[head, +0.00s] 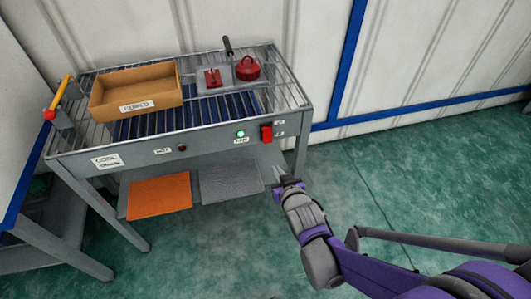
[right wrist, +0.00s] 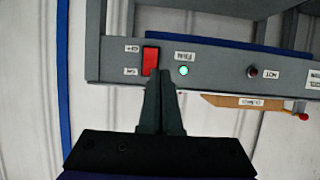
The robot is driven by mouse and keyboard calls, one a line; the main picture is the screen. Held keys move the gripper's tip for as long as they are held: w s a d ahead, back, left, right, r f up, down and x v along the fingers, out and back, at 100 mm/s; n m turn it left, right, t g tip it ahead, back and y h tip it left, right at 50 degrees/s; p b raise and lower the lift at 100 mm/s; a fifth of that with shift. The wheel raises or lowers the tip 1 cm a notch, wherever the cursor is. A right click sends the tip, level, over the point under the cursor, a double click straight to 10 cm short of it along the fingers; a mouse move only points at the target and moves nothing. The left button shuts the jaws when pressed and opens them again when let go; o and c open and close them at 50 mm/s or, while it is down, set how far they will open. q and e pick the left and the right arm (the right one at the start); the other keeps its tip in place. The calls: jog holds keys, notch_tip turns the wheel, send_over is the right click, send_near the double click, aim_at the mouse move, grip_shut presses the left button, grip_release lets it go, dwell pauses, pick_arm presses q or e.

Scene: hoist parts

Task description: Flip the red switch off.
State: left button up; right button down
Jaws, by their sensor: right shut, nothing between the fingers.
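The red switch (head: 266,133) is on the front rail of the grey cooling table, near its right end, with small labels beside it. A lit green lamp (head: 240,133) is left of it, above a label that seems to read FAN. My right gripper (head: 287,184) is shut and empty, below and in front of the switch in the head view. In the right wrist view, which shows the table upside down, the closed fingertips (right wrist: 160,76) appear just beside the switch (right wrist: 150,60), overlapping its lower edge. Contact and the rocker's position cannot be told. My left gripper is not in view.
The cooling table (head: 215,145) carries a cardboard bin (head: 136,86) and a tray with red parts (head: 213,80). A dark red button (head: 182,148) sits farther left on the rail. Orange (head: 160,196) and grey (head: 230,182) mats lie below. The floor at right is clear.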

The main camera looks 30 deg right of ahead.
jog(key=shift+w+d+f+t, duration=0.3)
jog(key=shift+w+d+f, duration=0.05)
jog(key=shift+w+d, duration=0.1)
jog(key=b, duration=0.2)
send_near(267, 135)
jog(key=w+f, duration=0.5)
jog(key=shift+w+f, duration=0.25)
jog(key=shift+f, duration=0.05)
jog(key=shift+w+f+b, duration=0.35)
jog(key=shift+f+b, duration=0.2)
jog(key=shift+b, duration=0.25)
jog(key=shift+r, duration=0.1)
